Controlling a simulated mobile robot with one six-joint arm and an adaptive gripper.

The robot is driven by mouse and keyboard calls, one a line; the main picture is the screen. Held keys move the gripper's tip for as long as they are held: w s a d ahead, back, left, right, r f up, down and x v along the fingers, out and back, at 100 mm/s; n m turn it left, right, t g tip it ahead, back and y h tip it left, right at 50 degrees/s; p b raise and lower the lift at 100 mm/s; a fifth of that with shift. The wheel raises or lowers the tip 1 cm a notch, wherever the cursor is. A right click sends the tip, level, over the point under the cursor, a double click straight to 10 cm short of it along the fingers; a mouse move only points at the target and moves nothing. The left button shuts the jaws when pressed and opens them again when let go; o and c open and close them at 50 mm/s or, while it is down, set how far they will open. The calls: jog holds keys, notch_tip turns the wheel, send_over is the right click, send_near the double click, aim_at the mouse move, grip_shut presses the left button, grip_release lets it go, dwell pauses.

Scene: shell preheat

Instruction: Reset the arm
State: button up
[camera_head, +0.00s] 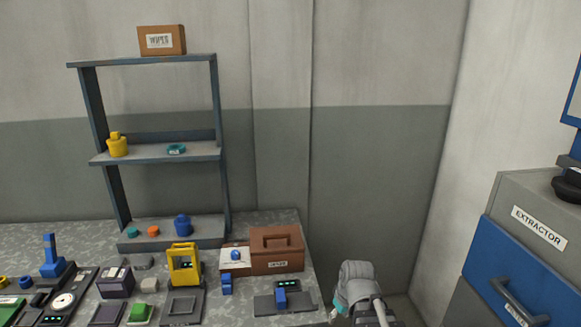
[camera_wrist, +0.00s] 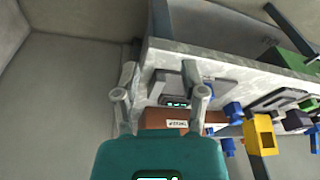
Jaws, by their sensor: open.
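My gripper (camera_wrist: 160,93) shows in the wrist view with its two pale fingers spread wide apart. It is open and I see nothing held between them. Behind the fingers lie the bench's edge, a grey device with a lit green display (camera_wrist: 176,101) and the brown box (camera_wrist: 166,119), all apart from the fingers as far as I can tell. In the head view, a pale grey and teal part of my arm shows at the bottom, right of the bench; the fingertips cannot be made out there.
The grey bench (camera_head: 309,286) holds the brown box (camera_head: 283,262), a yellow frame (camera_head: 184,248), a blue-handled device (camera_head: 281,296) and several small parts. A shelf rack (camera_head: 110,157) stands behind. A blue-fronted cabinet (camera_head: 480,262) marked EXTRACTOR is at right. Floor lies between bench and cabinet.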

jog(key=s+d+m, duration=0.1)
jog(key=s+d+m+g+h, duration=0.1)
jog(key=s+m, duration=0.1)
jog(key=s+d+m, duration=0.1)
jog(key=m, duration=0.1)
jog(key=shift+s+d+g, duration=0.15)
jog(key=shift+s+g, duration=0.1)
jog(key=shift+g, duration=0.05)
jog(key=shift+o, duration=0.2)
dwell(1.9)
